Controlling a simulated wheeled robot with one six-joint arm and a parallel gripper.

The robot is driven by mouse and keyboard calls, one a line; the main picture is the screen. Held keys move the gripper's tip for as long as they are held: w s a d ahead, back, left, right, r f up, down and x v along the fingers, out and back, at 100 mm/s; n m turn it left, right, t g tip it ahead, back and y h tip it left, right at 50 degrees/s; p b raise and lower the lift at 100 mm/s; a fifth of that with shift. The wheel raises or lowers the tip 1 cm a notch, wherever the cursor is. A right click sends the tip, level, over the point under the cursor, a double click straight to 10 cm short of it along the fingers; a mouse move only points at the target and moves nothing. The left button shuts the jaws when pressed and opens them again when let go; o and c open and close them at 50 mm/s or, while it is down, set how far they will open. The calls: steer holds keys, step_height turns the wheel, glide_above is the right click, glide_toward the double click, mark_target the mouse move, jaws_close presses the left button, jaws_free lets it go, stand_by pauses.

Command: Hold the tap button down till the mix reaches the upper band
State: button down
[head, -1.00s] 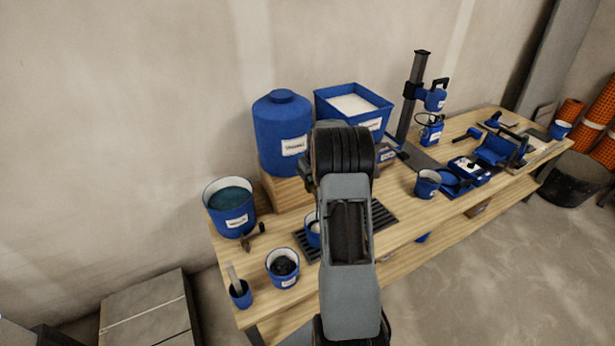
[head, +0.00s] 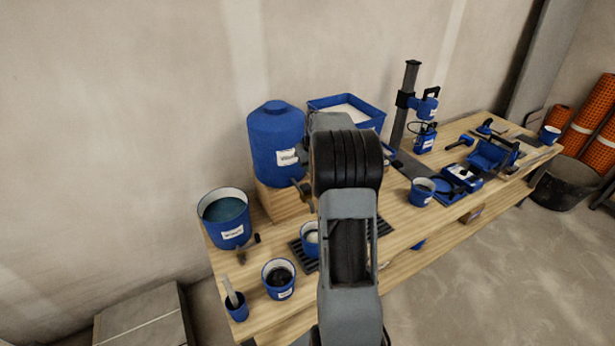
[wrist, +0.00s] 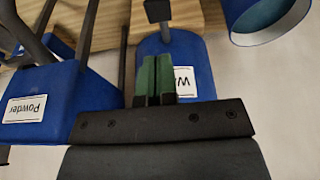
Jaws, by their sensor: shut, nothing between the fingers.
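The blue water tank (head: 272,140) stands on a wooden block at the back left of the bench; it also shows upside down in the wrist view (wrist: 200,62). A tap (head: 303,190) seems to sit low on its front right, partly beside my arm; a dark block, probably the tap, shows at the top of the wrist view (wrist: 158,10). My gripper (wrist: 155,65) is shut and empty, its green fingers in front of the tank and apart from that block. A bucket (head: 309,252) stands on the black grate (head: 297,249), partly hidden by my arm. Its bands are not readable.
A large bucket (head: 224,236) of bluish liquid stands left of the tank. A dark-filled bucket (head: 280,291) and a small cup (head: 237,311) are at the front left. The powder bin (head: 372,118) is behind my arm. Tools fill the bench's right side.

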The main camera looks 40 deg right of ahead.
steer(key=shift+v, duration=1.8)
steer(key=shift+w, duration=0.1)
steer(key=s+a+r, duration=0.1)
steer(key=s+a, duration=1)
steer(key=a, duration=0.2)
steer(key=s+a+r+n, duration=0.1)
steer(key=s+a, duration=1)
steer(key=a, duration=0.3)
steer(key=shift+a+r+n+t, duration=0.3)
steer(key=shift+a+t, duration=0.05)
steer(key=shift+t, duration=0.05)
steer(key=shift+d, duration=0.1)
